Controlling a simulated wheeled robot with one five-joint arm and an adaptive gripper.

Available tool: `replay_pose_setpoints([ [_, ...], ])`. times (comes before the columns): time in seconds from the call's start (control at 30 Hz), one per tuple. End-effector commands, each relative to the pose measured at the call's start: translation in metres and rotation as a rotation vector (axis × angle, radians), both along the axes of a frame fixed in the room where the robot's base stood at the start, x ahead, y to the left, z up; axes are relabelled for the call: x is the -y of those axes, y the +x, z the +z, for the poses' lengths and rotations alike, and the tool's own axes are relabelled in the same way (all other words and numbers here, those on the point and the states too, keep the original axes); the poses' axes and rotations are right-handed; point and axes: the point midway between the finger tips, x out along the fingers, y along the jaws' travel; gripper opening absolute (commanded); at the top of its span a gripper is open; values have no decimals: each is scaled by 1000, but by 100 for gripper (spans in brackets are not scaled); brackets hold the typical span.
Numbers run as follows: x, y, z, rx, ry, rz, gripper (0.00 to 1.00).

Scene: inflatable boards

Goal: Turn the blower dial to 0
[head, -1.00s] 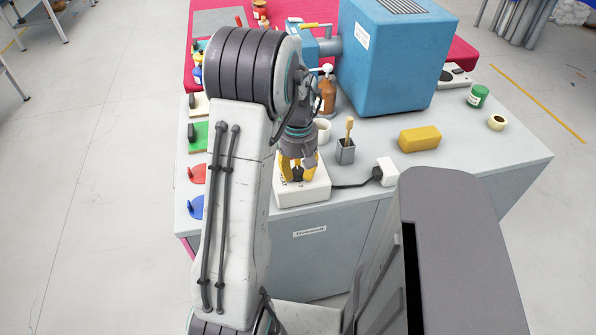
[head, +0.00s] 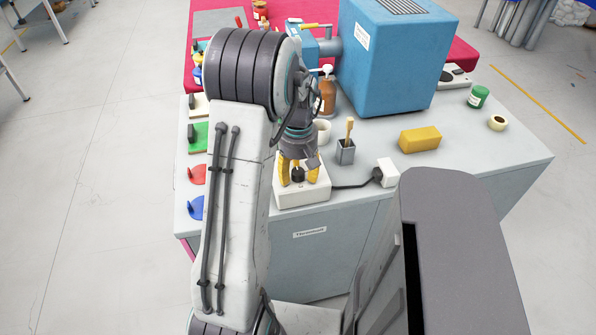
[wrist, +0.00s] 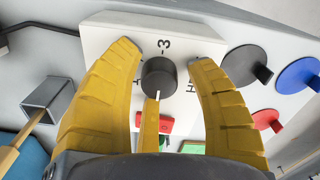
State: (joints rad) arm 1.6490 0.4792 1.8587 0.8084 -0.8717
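A dark grey dial (wrist: 158,77) sits on a white box (head: 313,193) at the bench's front edge. In the wrist view a white pointer line on it faces down, away from the "3" mark. Marks at its left and right are partly hidden and hard to read. My gripper (head: 298,174) is over the box, its yellow fingers apart on both sides of the dial, with gaps showing in the wrist view (wrist: 165,50). Whether this is the blower's dial cannot be read.
A large blue machine (head: 385,60) stands behind. A brush holder (head: 345,152), yellow block (head: 420,139) and white plug block (head: 388,172) with a black cable are right of the box. Another white unit (head: 454,76) is at the back right.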

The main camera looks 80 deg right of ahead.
Motion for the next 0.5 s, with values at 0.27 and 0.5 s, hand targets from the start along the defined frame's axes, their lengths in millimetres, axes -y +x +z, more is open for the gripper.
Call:
replay_pose_setpoints([
  [0.27,1,0,1,-1,-4,-1,58],
  [0.5,2,0,14,-1,-8,-1,58],
])
